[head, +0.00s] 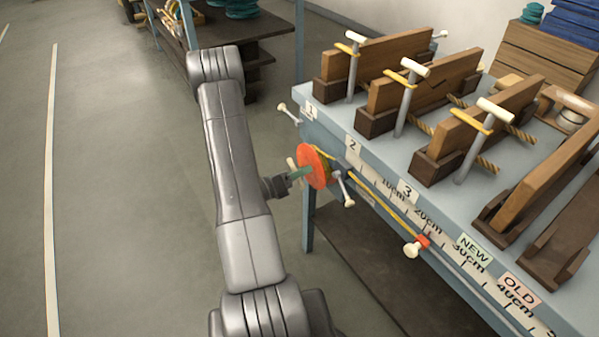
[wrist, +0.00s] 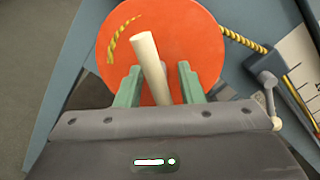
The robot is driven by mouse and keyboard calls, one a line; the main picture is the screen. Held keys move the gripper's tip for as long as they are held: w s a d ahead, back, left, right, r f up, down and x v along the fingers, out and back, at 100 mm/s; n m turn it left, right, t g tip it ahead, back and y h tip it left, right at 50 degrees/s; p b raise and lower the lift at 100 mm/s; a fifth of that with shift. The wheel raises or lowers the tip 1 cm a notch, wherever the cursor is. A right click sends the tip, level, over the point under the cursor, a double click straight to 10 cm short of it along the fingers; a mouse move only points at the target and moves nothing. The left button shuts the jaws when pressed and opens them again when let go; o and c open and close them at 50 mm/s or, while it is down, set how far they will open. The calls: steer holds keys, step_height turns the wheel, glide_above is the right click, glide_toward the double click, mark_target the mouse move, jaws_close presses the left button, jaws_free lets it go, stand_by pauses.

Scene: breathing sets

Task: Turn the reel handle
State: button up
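The orange round reel (head: 313,167) is mounted on the near side of the workbench, by its left end. In the wrist view its orange face (wrist: 195,40) fills the upper middle, with a yellow striped cord across it. A pale cylindrical handle (wrist: 152,68) sticks out from the face and leans slightly left. My gripper (wrist: 159,72) has its two green fingers apart, one on each side of the handle, with gaps visible. In the head view my gripper (head: 299,174) is right at the reel, and the handle is partly hidden there.
The blue workbench (head: 357,122) carries several wooden clamp-like stands with white T-handles (head: 497,108). A small crank lever (head: 343,187) sits right of the reel. A yellow cord runs along a centimetre scale to a red marker (head: 422,241). The floor left of my arm is clear.

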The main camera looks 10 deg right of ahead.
steer(key=shift+c, duration=0.4)
jaws_close()
steer(key=shift+f, duration=0.1)
steer(key=shift+f+m+b, duration=0.1)
steer(key=shift+m+b, duration=0.6)
steer(key=shift+b, duration=0.25)
steer(key=shift+m, duration=0.4)
steer(key=shift+o, duration=0.4)
jaws_free()
